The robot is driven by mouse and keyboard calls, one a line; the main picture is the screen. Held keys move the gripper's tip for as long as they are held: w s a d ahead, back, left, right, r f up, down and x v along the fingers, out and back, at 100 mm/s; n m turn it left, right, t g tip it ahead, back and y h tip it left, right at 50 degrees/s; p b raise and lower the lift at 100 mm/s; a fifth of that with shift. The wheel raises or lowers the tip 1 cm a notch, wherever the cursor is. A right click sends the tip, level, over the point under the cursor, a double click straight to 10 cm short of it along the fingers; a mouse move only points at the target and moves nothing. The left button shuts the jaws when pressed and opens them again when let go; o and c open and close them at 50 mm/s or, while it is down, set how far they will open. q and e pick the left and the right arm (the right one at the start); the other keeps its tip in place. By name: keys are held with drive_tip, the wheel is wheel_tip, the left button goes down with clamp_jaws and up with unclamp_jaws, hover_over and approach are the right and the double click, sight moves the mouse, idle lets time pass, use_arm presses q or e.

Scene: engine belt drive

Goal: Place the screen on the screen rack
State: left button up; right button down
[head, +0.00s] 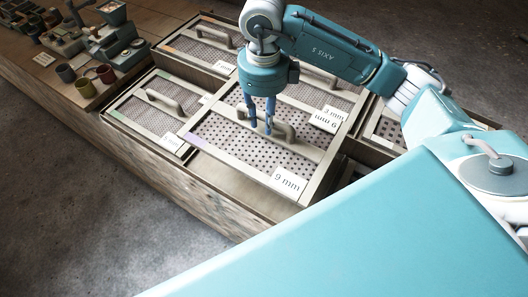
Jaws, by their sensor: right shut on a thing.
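The screen (222,136) is a framed perforated panel with a "9 mm" label at its front right corner and a purple mark at its left corner. It has a grey handle across its middle. My right gripper (260,129) is above it, its blue fingers pointing down and shut on the handle. The screen sits at or just above the wooden screen rack (225,184), over a front compartment whose bare floor shows below its near edge. I cannot tell whether it touches the rack. My left gripper is not in view.
Other framed screens with handles lie in the rack: one at the left (145,122), one at the back left (197,45), and one partly seen at the right (388,128). Cups (85,88) and small machines stand on the bench at upper left.

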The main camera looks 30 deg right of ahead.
drive_tip(key=shift+f+p, duration=1.05)
drive_tip(key=shift+f, duration=6.3)
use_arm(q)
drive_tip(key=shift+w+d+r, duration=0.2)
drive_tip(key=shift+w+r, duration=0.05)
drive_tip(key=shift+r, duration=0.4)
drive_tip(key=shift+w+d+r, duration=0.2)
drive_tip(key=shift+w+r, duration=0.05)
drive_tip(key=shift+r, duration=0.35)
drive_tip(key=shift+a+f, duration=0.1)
use_arm(e)
drive_tip(key=c, duration=1.9)
unclamp_jaws()
drive_tip(key=shift+f, duration=0.25)
drive_tip(key=o, duration=0.5)
drive_tip(key=shift+c, duration=0.2)
drive_tip(key=shift+s+r, duration=0.1)
